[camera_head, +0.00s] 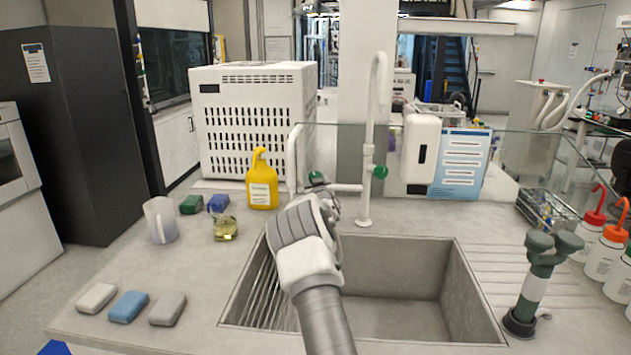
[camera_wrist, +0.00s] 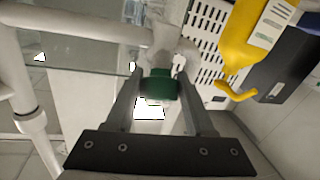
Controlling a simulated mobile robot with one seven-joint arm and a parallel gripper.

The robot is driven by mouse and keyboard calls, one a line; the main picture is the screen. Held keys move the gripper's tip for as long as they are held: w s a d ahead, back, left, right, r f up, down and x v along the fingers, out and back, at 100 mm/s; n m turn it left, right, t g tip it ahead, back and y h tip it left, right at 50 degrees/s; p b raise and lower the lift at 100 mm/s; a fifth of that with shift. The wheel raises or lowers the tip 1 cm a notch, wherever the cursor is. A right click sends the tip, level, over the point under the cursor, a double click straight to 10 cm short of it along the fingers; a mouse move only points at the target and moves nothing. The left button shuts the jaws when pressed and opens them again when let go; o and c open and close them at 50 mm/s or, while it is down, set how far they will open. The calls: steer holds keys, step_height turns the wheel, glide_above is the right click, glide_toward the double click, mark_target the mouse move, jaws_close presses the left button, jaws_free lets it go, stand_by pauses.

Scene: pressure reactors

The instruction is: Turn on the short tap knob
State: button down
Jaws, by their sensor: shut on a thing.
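The short tap is a white bent pipe (camera_head: 293,158) behind the sink. Its green knob (camera_head: 318,178) shows just beyond my gripper (camera_head: 326,196) in the head view. In the wrist view the green knob (camera_wrist: 160,84) sits between the two fingers of my gripper (camera_wrist: 160,78), which are closed on its sides. My arm and hand hide part of the short tap in the head view. The tall white tap (camera_head: 369,130) stands to the right with its own green knob (camera_head: 380,171).
The sink (camera_head: 400,290) lies below my arm. A yellow bottle (camera_head: 262,185) stands close to the left of the short tap, and a glass screen (camera_head: 460,150) runs behind.

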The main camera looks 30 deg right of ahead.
steer(key=n+y+p, duration=0.3)
steer(key=n, duration=0.1)
steer(key=shift+d+r+t+y, duration=0.15)
steer(key=shift+r+t+y, duration=0.1)
steer(key=shift+t+y, duration=0.05)
steer(key=shift+f+n+y+p, duration=0.1)
steer(key=shift+n+y+p, duration=0.6)
steer(key=shift+n+p, duration=0.15)
steer(key=shift+n+y, duration=0.35)
steer(key=shift+y, duration=0.05)
steer(key=c, duration=0.5)
jaws_free()
steer(key=shift+f, duration=0.1)
steer(key=s, duration=0.5)
steer(key=s+a+r, duration=0.1)
steer(key=s, duration=0.5)
steer(key=s+a, duration=0.1)
steer(key=s, duration=0.5)
steer(key=shift+s+r, duration=0.1)
steer(key=shift+r, duration=0.25)
